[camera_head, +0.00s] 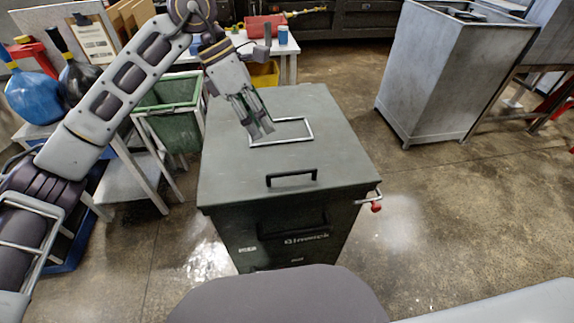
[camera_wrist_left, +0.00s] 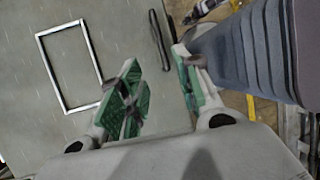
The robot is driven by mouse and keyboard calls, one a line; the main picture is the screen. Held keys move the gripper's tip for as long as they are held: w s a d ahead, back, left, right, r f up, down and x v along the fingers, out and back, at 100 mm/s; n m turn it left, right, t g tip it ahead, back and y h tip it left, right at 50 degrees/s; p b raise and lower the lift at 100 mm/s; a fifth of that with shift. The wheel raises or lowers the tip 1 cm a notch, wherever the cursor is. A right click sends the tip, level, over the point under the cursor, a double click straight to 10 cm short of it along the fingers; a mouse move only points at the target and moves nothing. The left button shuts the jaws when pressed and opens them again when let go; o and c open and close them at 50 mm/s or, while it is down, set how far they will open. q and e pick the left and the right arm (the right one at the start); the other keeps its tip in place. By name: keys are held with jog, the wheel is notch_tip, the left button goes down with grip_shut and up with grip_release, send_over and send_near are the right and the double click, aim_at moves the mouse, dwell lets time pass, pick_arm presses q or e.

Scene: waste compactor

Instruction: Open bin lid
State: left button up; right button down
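The bin (camera_head: 290,235) is a dark grey-green box with a flat lid (camera_head: 340,150), and the lid is down. A black handle (camera_head: 291,178) sits near the lid's front edge, and a silver rectangular frame (camera_head: 308,125) lies further back. My left gripper (camera_head: 262,132) is above the lid by the left end of the silver frame, pointing down; whether it touches is unclear. In the left wrist view, its green-padded fingers (camera_wrist_left: 160,90) are apart with nothing between them. The silver frame (camera_wrist_left: 95,65) lies left of them, and a dark bar (camera_wrist_left: 159,40) lies beyond. My right gripper is out of view.
A red-tipped lever (camera_head: 376,206) sticks out at the bin's right side. A grey metal cabinet (camera_head: 440,75) stands back right. Floor right of the bin is clear.

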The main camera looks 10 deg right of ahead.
pick_arm(q)
jog(key=shift+x, duration=6.95)
jog(key=shift+r, duration=0.1)
grip_shut()
